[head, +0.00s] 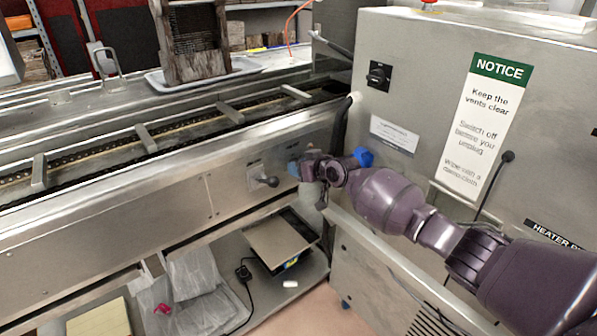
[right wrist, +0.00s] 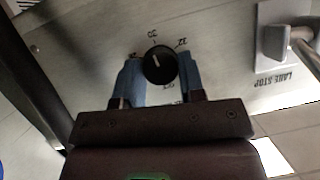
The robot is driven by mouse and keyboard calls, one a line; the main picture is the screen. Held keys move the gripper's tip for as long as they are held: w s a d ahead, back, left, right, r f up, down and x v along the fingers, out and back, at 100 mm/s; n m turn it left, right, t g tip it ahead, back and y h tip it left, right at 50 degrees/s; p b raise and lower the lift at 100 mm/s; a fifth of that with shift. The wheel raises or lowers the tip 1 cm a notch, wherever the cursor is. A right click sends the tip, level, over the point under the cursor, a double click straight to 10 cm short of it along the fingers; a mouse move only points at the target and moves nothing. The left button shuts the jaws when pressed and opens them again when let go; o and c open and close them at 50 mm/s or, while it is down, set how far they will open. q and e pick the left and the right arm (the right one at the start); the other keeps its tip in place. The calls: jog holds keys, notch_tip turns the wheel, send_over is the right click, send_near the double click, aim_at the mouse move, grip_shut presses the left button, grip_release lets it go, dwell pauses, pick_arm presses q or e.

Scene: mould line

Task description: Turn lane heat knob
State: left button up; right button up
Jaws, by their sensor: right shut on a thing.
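The lane heat knob (right wrist: 158,60) is a round black dial with a white pointer line, on the metal panel in the right wrist view. Its pointer aims up and slightly left there, and printed marks surround it, some hidden by my fingers. My right gripper (right wrist: 158,75) has its blue fingers closed on both sides of the knob. In the head view my right gripper (head: 298,168) reaches from the right to the front panel of the conveyor lane (head: 110,205) and hides the knob. My left gripper is not in view.
The lane stop lever (head: 266,181) sticks out just left of my right gripper; it also shows in the right wrist view (right wrist: 298,38). A steel cabinet (head: 430,75) with a black switch (head: 378,75) stands close on the right. A low shelf (head: 310,272) lies below.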

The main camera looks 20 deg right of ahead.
jog(key=shift+f+y+b, duration=0.15)
jog(key=shift+y+b, duration=0.15)
jog(key=shift+b, duration=0.05)
jog(key=shift+r+m, duration=0.2)
jog(key=shift+m, duration=0.1)
jog(key=o, duration=0.8)
jog(key=shift+o, duration=0.6)
jog(key=p+v, duration=0.2)
jog(key=v, duration=0.8)
jog(key=shift+s+d+r+p, duration=0.2)
jog(key=shift+s+p, duration=0.1)
jog(key=shift+p, duration=0.1)
